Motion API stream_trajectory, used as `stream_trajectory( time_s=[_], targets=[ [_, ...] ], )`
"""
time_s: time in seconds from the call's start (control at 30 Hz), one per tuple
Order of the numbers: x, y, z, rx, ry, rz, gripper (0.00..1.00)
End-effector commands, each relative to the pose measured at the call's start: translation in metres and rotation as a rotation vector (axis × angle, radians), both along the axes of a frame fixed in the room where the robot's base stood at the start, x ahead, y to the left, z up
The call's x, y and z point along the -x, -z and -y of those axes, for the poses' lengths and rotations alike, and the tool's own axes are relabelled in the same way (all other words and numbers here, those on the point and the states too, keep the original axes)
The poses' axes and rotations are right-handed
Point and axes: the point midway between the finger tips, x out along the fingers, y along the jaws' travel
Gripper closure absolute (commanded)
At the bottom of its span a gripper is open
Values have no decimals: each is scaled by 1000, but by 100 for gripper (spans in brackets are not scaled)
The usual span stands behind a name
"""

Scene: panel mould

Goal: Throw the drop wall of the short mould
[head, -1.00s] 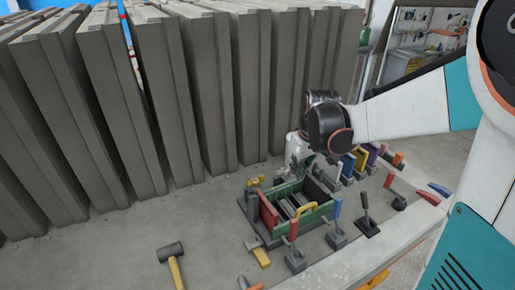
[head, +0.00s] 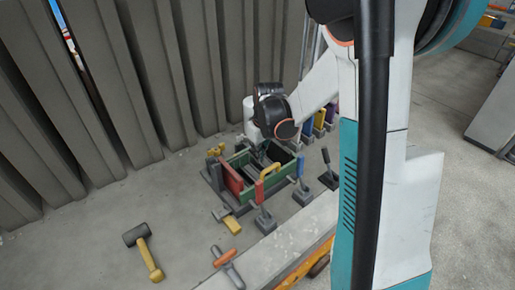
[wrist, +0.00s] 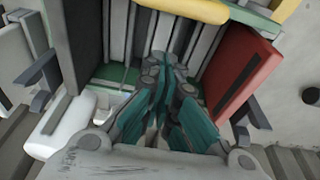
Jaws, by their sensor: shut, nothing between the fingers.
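The short mould (head: 232,197) stands on the floor, with green sides, a red end wall (head: 231,178) and a yellow handle (head: 271,170) on its near green side. My gripper (head: 262,152) reaches down at the mould's far side, largely hidden by the wrist. In the wrist view my gripper (wrist: 170,110) has its teal fingers together and empty over the mould. Grey bars (wrist: 180,45) lie inside, with the red wall (wrist: 245,70) to the right and the yellow handle (wrist: 190,10) at the top. I cannot tell which wall is the drop wall, or whether the fingers touch anything.
A yellow-handled mallet (head: 143,250) and an orange-handled tool (head: 225,260) lie in front. Tall grey panels (head: 140,80) stand behind.

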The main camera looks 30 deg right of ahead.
Motion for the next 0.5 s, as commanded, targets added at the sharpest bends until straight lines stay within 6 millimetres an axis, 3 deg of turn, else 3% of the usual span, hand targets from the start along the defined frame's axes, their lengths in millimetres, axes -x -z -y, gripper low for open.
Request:
stream_trajectory(
  time_s=[0.2, 0.5],
  targets=[
    [25, -5, 5, 0, 2, -1, 100],
    [34, -7, 6, 0, 1, -1, 100]
  ],
)
